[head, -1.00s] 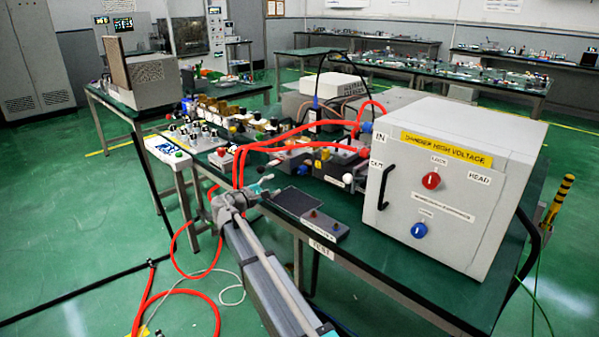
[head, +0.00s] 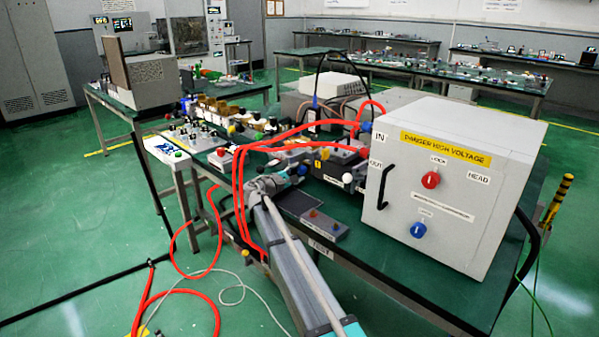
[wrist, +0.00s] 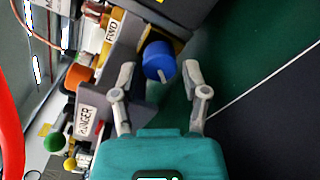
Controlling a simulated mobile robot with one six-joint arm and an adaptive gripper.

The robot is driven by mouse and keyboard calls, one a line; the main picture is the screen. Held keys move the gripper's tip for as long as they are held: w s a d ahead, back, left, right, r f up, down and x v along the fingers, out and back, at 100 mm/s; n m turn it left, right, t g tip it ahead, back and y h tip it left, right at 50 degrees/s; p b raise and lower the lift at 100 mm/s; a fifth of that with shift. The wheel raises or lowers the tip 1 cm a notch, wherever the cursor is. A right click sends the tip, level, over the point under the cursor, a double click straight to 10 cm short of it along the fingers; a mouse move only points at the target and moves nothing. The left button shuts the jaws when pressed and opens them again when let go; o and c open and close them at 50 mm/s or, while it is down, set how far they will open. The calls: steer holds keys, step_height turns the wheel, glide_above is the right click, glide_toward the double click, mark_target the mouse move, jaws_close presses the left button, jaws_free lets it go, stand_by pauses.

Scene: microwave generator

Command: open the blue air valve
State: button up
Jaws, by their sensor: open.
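A round blue knob (wrist: 159,60) with a small pale pin shows in the wrist view, on the side of a grey unit labelled FWD. My gripper (wrist: 159,72) is open. Its two fingertips stand on either side of the knob's near part, with a visible gap to each; I cannot tell the exact depth between them. In the head view my gripper (head: 285,180) is at the near edge of the green bench, and a small blue spot (head: 303,169) shows just beyond it. A second blue knob (head: 418,230) is on the front of the white high-voltage cabinet.
The white cabinet (head: 480,200) with a black handle stands right of my gripper. Red hoses (head: 240,180) run over the bench beside my arm, and one (wrist: 10,120) shows at the wrist view's left. A flat dark panel (head: 300,202) lies near the bench edge.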

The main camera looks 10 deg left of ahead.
steer(key=shift+x, duration=1.05)
jaws_close()
